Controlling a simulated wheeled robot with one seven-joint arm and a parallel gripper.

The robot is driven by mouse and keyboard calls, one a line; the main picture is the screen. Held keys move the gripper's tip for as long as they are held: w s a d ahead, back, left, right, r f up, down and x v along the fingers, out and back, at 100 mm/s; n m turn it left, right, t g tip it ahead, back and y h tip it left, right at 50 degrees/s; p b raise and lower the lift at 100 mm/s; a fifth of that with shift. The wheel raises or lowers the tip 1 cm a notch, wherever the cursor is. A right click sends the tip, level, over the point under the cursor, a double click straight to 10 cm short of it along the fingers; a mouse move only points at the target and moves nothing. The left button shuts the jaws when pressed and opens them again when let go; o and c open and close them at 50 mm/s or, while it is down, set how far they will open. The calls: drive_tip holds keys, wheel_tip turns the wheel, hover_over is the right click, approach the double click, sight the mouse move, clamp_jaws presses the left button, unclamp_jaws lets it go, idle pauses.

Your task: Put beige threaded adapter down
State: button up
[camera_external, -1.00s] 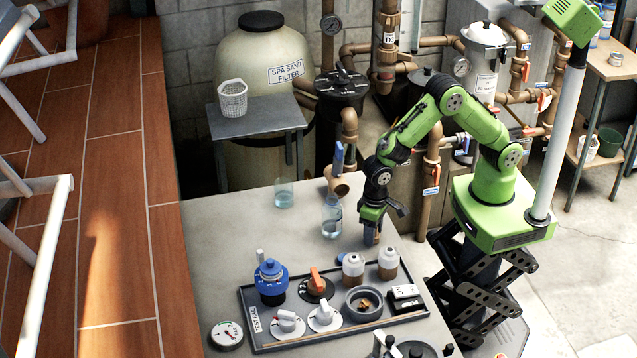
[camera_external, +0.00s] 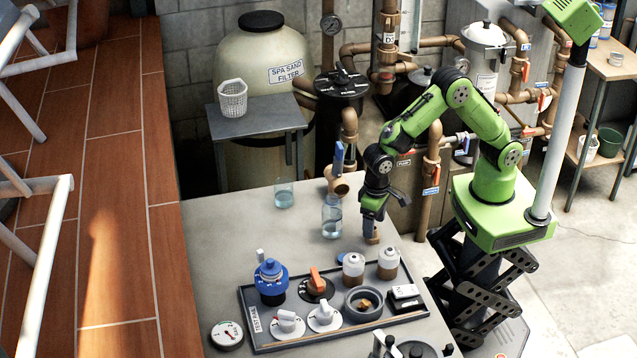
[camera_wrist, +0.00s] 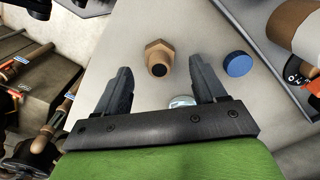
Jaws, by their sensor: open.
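The beige threaded adapter (camera_external: 373,237) stands on the grey table near its right edge, below my gripper (camera_external: 374,214). In the wrist view the adapter (camera_wrist: 158,56) shows its hexagonal collar and dark round opening. It lies just beyond the fingertips, roughly centred between them. My gripper (camera_wrist: 160,70) is open, with a clear gap between its two dark fingers and nothing held. The adapter looks free of both fingers.
A clear bottle (camera_external: 332,217) stands close to the left of my gripper. A blue cap (camera_wrist: 237,64) lies near the adapter. A dark tray (camera_external: 250,300) with a blue valve, knobs and jars fills the front. A glass (camera_external: 284,193) stands at the back; the table's left rear is clear.

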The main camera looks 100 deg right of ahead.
sight(380, 236)
wheel_tip(380, 236, up, 12)
drive_tip(key=p, duration=0.1)
drive_tip(key=shift+p, duration=0.4)
drive_tip(key=s+d+r+n+t, duration=0.2)
drive_tip(key=s+r, duration=0.3)
drive_tip(key=s, duration=0.4)
drive_tip(key=s+d+r+n+t, duration=0.2)
drive_tip(key=s+r, duration=0.4)
drive_tip(key=s, duration=0.3)
drive_tip(key=shift+s+d+n, duration=0.35)
drive_tip(key=shift+d+n, duration=0.35)
drive_tip(key=shift+n, duration=0.4)
drive_tip(key=s, duration=0.2)
drive_tip(key=s+f+n+t, duration=0.1)
drive_tip(key=s, duration=0.1)
drive_tip(key=s+n, duration=0.1)
drive_tip(key=s, duration=0.1)
drive_tip(key=shift+s+d+f+t, duration=0.1)
drive_tip(key=shift+d+f+t, duration=0.15)
drive_tip(key=shift+d+t, duration=0.1)
drive_tip(key=shift+c, duration=1.1)
